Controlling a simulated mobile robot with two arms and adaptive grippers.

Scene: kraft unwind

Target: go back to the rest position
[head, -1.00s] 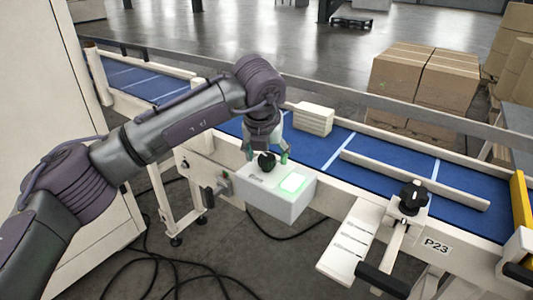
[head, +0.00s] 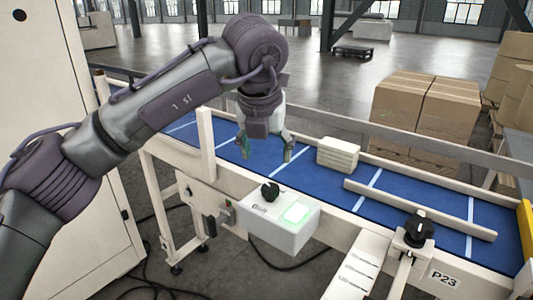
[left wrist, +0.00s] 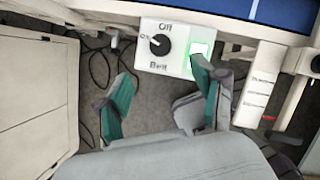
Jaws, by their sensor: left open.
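My left gripper (head: 265,148) is open and empty, raised above the blue conveyor belt in the head view. Its green-tipped fingers point down, behind and above the control box. In the left wrist view the two fingers (left wrist: 160,100) are spread apart with nothing between them. The white control box (head: 280,228) carries a black knob (head: 270,192) and a green-lit panel (head: 296,213). In the left wrist view the box (left wrist: 175,62) shows its knob (left wrist: 160,45) apart from the fingers. My right gripper is not in view.
The blue conveyor (head: 395,205) runs across, with a stack of pale slabs (head: 338,154) on it. A black-knobbed clamp (head: 418,228) stands at the front right. Cardboard boxes (head: 425,110) stand behind. A white cabinet (head: 50,120) is at left; cables lie on the floor.

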